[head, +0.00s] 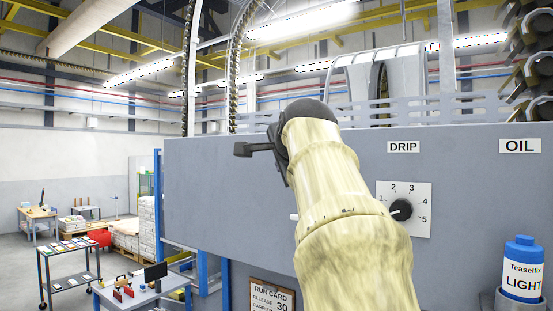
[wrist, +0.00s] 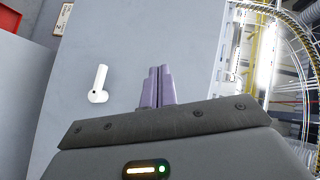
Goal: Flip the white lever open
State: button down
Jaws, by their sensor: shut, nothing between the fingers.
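The white lever (wrist: 99,84) shows in the wrist view on the grey panel face, left of my fingers and apart from them. It has a rounded base and a short arm pointing to the top of that view. In the head view my arm hides most of that spot; a small white tip (head: 294,216) at the arm's left edge appears to be the lever's end. My gripper (wrist: 159,70) has its two purple-grey fingers pressed together, empty, in front of the panel. In the head view my dark gripper (head: 241,149) is near the panel's upper part, above the white tip.
The grey panel (head: 215,190) carries a DRIP dial (head: 401,210) right of my arm and an OIL label (head: 519,146). A blue-capped bottle (head: 522,268) stands at lower right. A run card (head: 270,297) hangs below. Bare panel lies left of my arm.

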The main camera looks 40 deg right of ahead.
jog(key=shift+s+a+r, duration=0.25)
jog(key=shift+a+r, duration=0.65)
jog(key=shift+r, duration=0.05)
jog(key=shift+f, duration=0.1)
jog(key=w+a+f+n+g+y+b, duration=0.2)
jog(key=w+a+f+n, duration=0.1)
jog(key=f, duration=1)
jog(key=w+a+f+n+g+y+b, duration=0.1)
jog(key=w+a+f+n+b, duration=0.2)
jog(key=f, duration=1.1)
jog(key=w+a+f+n+g+y+b, duration=0.2)
jog(key=a+f+n, duration=0.2)
jog(key=f, duration=0.9)
jog(key=s+a+f+n+g+b, duration=0.1)
jog(key=s+a+f+n+b, duration=0.1)
jog(key=s+f, duration=0.4)
jog(key=s+a+f+n+g+y+b, duration=0.1)
jog(key=s+a+f+n, duration=0.3)
jog(key=f, duration=1.1)
jog(key=s+a+f+n+g+y+b, duration=0.1)
jog(key=s+a+f+n+g+b, duration=0.2)
jog(key=s+a+f, duration=0.3)
notch_tip(320, 180, down, 5)
jog(key=shift+s+a+f+n, duration=0.25)
jog(key=shift+s+n, duration=0.35)
jog(key=shift+s, duration=0.6)
